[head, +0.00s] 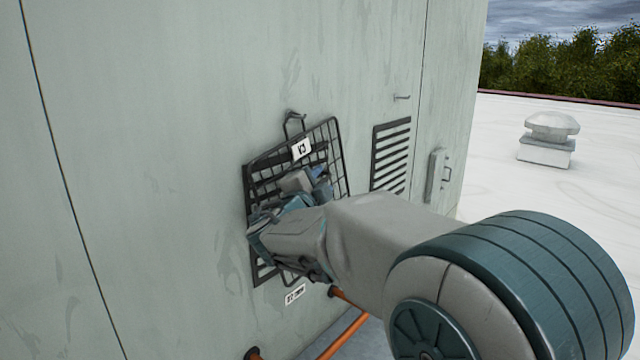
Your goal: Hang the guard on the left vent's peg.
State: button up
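The guard (331,150) is a dark wire grid with a white tag (301,149) and a wire loop on its top edge. It stands tilted in front of the left vent (264,273), whose dark slats show behind it. The left vent's peg (295,114) sticks out at the top of the loop. I cannot tell whether the loop is over the peg or just in front of it. My gripper (304,184) is at the middle of the guard, in front of the grid. My wrist hides the guard's lower part, and the fingers' grip is unclear.
A second slatted vent (391,152) with an empty peg (402,97) is to the right. Orange pipes (345,335) run low by the wall. A small label (295,294) sits under the left vent. The wall at left is bare.

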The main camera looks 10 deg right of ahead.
jog(key=shift+f, duration=0.1)
jog(key=shift+r+v, duration=0.35)
jog(key=shift+v, duration=6.5)
jog(key=s+d+f+m+g+b, duration=0.2)
jog(key=s+d+f+m+g, duration=0.4)
jog(key=m, duration=0.6)
jog(key=s+d+f+m+g+b, duration=0.1)
jog(key=s+d+f+m+g, duration=0.25)
jog(key=f+m, duration=0.65)
jog(key=s+a+f+m+g+y+b, duration=0.1)
jog(key=s+f+m+y, duration=0.3)
jog(key=m, duration=1.1)
jog(key=s+a+f+m+g+y+b, duration=0.1)
jog(key=s+f+m+y, duration=0.4)
jog(key=m, duration=1)
jog(key=shift+s+a+f+m+y+b, duration=0.35)
jog(key=shift+a+f+b, duration=0.25)
jog(key=shift+a+b, duration=0.2)
jog(key=shift+g, duration=0.25)
